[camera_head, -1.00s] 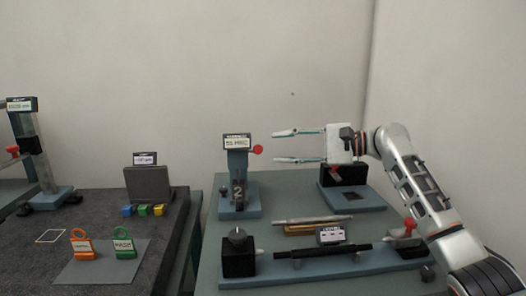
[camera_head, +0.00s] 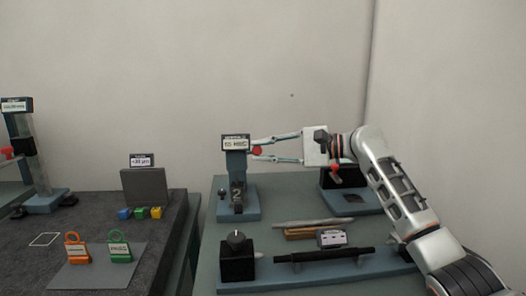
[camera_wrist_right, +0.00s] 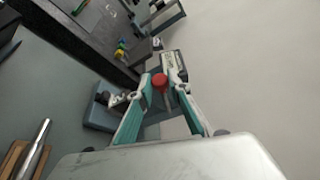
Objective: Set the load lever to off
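The load lever appears to be the red ball-ended lever (camera_head: 257,150) on the right side of a grey-blue upright tester (camera_head: 236,166) with a small display on top. My right gripper (camera_head: 252,149) reaches in from the right, one finger above the red ball and one below. In the right wrist view the red ball (camera_wrist_right: 160,82) sits between the two teal-sided fingertips (camera_wrist_right: 162,86), which look closed in against it. The lever's shaft is mostly hidden. My left gripper is not in view.
A dark block on a blue base (camera_head: 350,205) stands right of the tester, under my right arm. A long fixture with a black bar (camera_head: 325,254) and a knob block (camera_head: 237,262) lies in front. A dark table (camera_head: 100,222) with tags and coloured cubes is left.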

